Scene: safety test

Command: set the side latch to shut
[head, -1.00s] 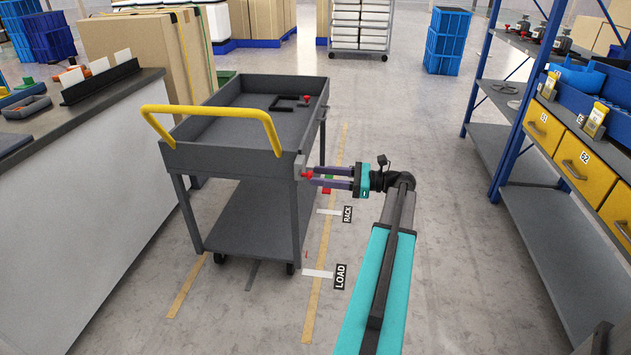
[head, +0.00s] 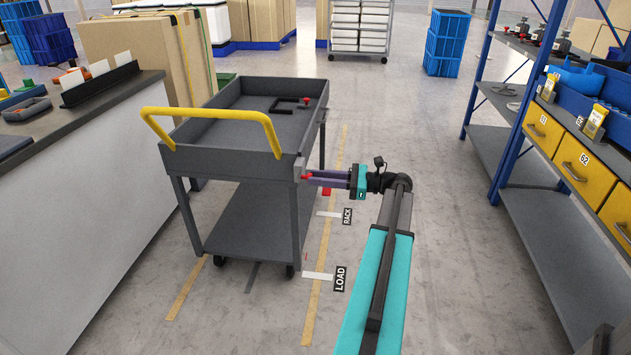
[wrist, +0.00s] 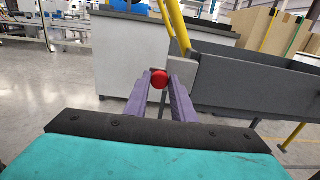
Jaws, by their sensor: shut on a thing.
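The grey cart (head: 240,225) carries the side latch on its right side, near the handle-end corner. The latch has a red knob (head: 306,177) beside a light grey plate (head: 299,166). A red mark (head: 326,191) shows just below the fingers.
A counter (head: 70,220) stands left, and a blue shelf rack (head: 530,210) with yellow drawers stands right. Floor labels LOAD (head: 340,279) and RACK (head: 347,216) lie beside the cart. Floor between cart and rack is clear.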

